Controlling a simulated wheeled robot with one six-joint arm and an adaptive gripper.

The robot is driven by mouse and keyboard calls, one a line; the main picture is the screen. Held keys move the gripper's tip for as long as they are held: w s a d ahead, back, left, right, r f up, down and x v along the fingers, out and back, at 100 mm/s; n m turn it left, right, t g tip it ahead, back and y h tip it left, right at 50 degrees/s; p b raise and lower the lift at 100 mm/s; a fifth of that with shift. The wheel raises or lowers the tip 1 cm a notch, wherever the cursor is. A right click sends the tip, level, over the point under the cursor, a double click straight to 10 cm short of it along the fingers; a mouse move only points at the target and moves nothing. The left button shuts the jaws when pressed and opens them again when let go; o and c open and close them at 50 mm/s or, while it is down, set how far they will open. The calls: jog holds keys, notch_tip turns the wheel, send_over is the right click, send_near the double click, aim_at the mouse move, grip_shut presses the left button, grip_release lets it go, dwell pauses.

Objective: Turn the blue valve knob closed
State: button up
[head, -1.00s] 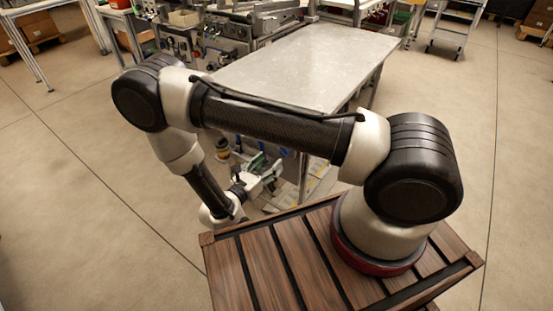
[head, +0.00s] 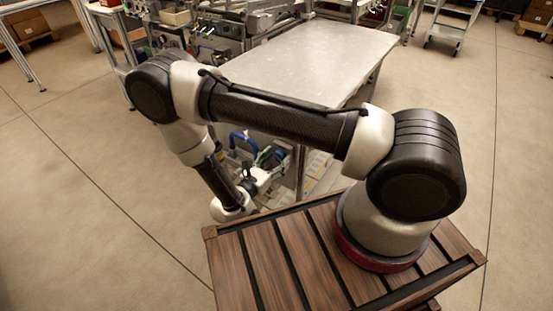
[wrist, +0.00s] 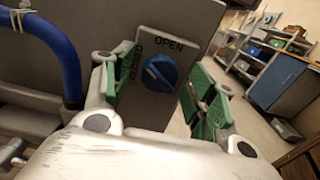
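The blue valve knob (wrist: 160,74) is on a grey plate in the wrist view, with "OPEN" printed above it and "CLOSED" along its left side. I cannot tell for sure which label its pointer faces. My gripper (wrist: 157,88) is open, with one green-padded finger to the left of the knob and one to the right. The knob shows between the fingers, and I see no contact. In the head view my gripper (head: 264,172) is low beside the table, and the knob cannot be made out there.
A thick blue hose (wrist: 62,55) runs left of the plate in the wrist view. The grey-topped table (head: 310,65) stands above and behind my gripper in the head view. A shelf rack and blue cabinet (wrist: 277,78) are far right. Open floor lies left.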

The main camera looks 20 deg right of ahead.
jog(key=c, duration=0.9)
jog(key=shift+n, duration=3.4)
jog(key=o, duration=1.1)
jog(key=shift+c, duration=0.2)
